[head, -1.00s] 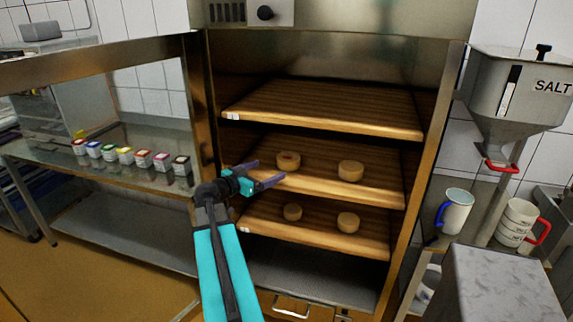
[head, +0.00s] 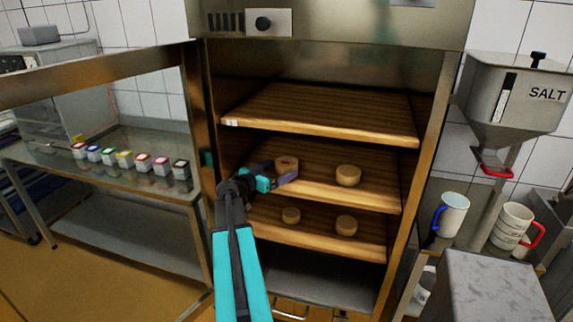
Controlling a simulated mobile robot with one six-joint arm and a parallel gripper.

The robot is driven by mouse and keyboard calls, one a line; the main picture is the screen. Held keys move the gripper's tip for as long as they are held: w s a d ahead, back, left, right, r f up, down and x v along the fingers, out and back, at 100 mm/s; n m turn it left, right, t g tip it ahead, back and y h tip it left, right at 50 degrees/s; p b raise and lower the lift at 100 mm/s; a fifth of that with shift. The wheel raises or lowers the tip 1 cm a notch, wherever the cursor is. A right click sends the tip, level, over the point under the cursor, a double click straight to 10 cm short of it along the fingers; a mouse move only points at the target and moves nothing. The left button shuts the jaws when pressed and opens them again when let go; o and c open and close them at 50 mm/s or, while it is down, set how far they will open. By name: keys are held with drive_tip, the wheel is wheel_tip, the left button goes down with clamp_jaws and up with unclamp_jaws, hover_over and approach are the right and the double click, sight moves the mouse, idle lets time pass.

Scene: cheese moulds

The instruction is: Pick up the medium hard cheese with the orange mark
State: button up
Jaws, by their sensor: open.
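The cheese with a reddish-orange mark on top (head: 287,162) lies at the left of the middle wooden shelf (head: 375,195) in the open cabinet. My gripper (head: 278,172) is open, with dark fingers and a teal body. Its fingers reach over the middle shelf, one on the left of the marked cheese and one in front of its right side. The gripper hides part of the cheese's lower front. I cannot tell whether the fingers touch it. An unmarked cheese (head: 348,175) lies to the right on the same shelf.
The lower shelf (head: 325,244) holds a small cheese (head: 291,215) and a larger one (head: 346,225). The upper shelf (head: 320,112) is empty and overhangs the middle one. The cabinet door (head: 203,120) stands open at left. A salt hopper (head: 512,100) and mugs (head: 453,214) are at right.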

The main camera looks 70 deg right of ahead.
sight(287, 165)
drive_tip(key=shift+s+d, duration=0.15)
drive_tip(key=shift+d, duration=0.15)
drive_tip(key=p+x, duration=0.2)
drive_tip(key=x, duration=0.1)
drive_tip(key=shift+d+r+p, duration=0.2)
drive_tip(key=shift+r+p, duration=0.05)
drive_tip(key=shift+p, duration=0.1)
drive_tip(key=shift+p+x, duration=0.3)
drive_tip(key=shift+x, duration=0.55)
drive_tip(key=shift+f, duration=0.2)
drive_tip(key=shift+c, duration=0.3)
drive_tip(key=c, duration=1)
